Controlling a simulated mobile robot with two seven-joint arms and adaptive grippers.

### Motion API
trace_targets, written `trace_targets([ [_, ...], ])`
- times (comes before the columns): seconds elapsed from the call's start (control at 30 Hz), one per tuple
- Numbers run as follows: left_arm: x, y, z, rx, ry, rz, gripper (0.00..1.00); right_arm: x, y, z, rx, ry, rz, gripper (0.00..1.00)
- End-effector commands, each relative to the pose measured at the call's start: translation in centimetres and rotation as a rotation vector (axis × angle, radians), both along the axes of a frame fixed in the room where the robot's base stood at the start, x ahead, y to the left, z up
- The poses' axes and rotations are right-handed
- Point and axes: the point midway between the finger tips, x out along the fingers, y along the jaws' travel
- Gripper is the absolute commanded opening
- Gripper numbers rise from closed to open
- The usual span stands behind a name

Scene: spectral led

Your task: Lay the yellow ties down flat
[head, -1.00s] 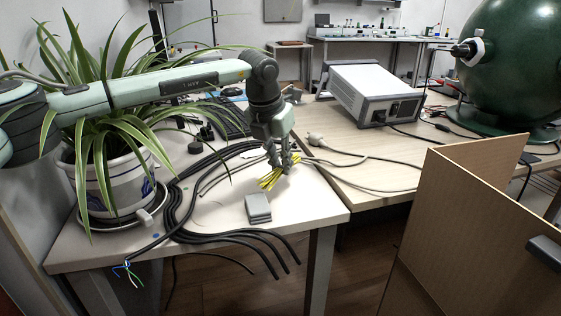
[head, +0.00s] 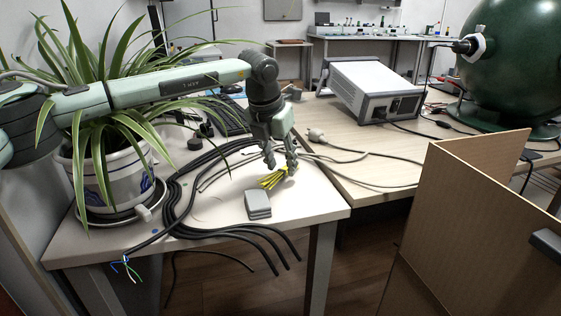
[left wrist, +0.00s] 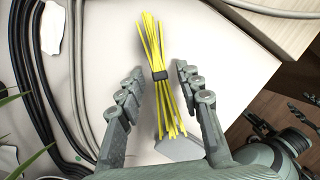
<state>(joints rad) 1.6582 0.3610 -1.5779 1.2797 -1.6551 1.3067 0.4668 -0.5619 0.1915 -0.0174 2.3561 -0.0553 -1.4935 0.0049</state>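The yellow ties (head: 271,180) lie on the front part of the white table near its right corner. In the left wrist view they are a long bundle (left wrist: 150,45) with a dark band round the middle, fanned at both ends. My left gripper (head: 281,169) is low over them. Its fingers (left wrist: 158,80) are spread, one on each side of the bundle, with gaps showing between. The bundle looks close to flat; exact contact with the table is hard to judge. My right gripper (left wrist: 281,116) shows low at the right of the wrist view, fingers apart and empty.
A small grey box (head: 257,204) sits just in front of the ties. Black cables (head: 180,205) curve along the left and front edge. A potted plant (head: 112,180) stands at left. A cardboard box (head: 465,230) is at right.

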Motion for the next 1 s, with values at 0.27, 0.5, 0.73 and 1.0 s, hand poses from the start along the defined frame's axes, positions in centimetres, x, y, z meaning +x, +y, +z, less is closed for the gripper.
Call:
trace_targets([
  [0.27, 0.0, 0.0, 0.2, 0.0, 0.0, 0.0, 0.35, -0.1, 0.0, 0.0, 0.002, 0.003, 0.0, 0.4],
  [0.5, -0.3, 0.2, 2.6, -0.002, -0.004, 0.0, 0.35, 0.4, 0.2, -2.7, 0.014, 0.019, 0.002, 0.4],
  [0.73, -2.1, 1.0, 7.7, -0.001, -0.004, 0.0, 0.35, 0.3, 0.1, -1.9, 0.011, 0.013, 0.002, 0.4],
  [1.0, -3.4, 1.7, 11.7, 0.0, -0.002, -0.001, 0.35, 0.2, 0.1, -1.5, 0.008, 0.012, 0.002, 0.4],
])
